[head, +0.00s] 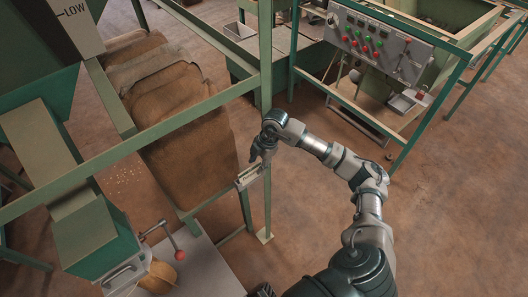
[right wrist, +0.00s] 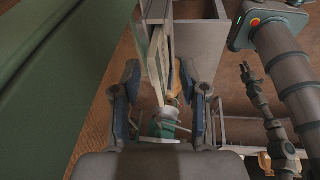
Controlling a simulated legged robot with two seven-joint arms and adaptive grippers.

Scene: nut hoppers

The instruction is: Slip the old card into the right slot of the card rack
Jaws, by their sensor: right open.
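The card rack (head: 248,178) is a small pale holder on the green frame near the post, in the middle of the head view. My right gripper (head: 257,156) is just above it, pointing down. In the right wrist view my right gripper (right wrist: 161,88) has its fingers apart, with upright pale panels (right wrist: 156,45) showing between and beyond them. I cannot tell whether the fingers touch anything. I cannot make out the old card or the separate slots. A slim arm, seemingly my left, shows at the right of that view, its gripper (right wrist: 247,74) small and dark.
Stacked brown sacks (head: 180,120) lie left of the rack behind green rails. A grey table (head: 205,272) with a red-knobbed lever (head: 163,224) is at lower left. A control panel (head: 378,45) stands at upper right. The brown floor (head: 460,190) at right is clear.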

